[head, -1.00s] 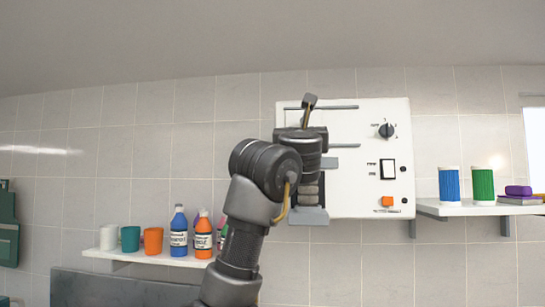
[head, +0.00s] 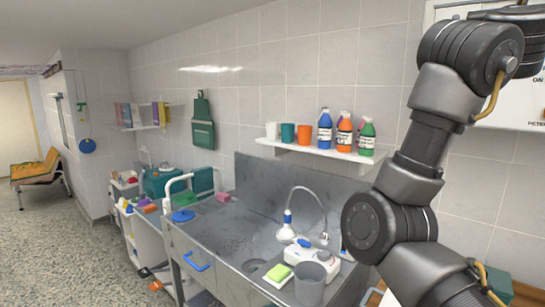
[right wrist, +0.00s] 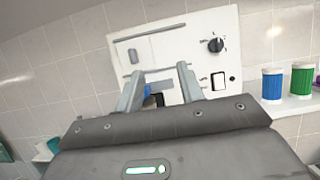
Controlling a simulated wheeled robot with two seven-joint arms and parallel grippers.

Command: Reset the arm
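My right arm rises through the right side of the head view, and its gripper is out of that picture. In the right wrist view my right gripper (right wrist: 158,84) has its two fingers apart, with nothing visibly held between them. The fingers point at a white control panel (right wrist: 175,45) with a black dial (right wrist: 215,45) and a rocker switch (right wrist: 218,80). A dark and blue patch shows between the fingers; I cannot tell what it is. The gripper body hides the panel's lower part. In the head view the panel (head: 515,112) is mostly cut off or behind my arm. My left gripper is not in view.
A shelf (head: 290,147) carries cups and bottles, close left of my arm. Below is a metal sink counter (head: 225,238) with a curved faucet (head: 312,205) and a grey cup (head: 310,283). Blue and green containers (right wrist: 272,83) stand right of the panel. Open floor (head: 60,245) lies left.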

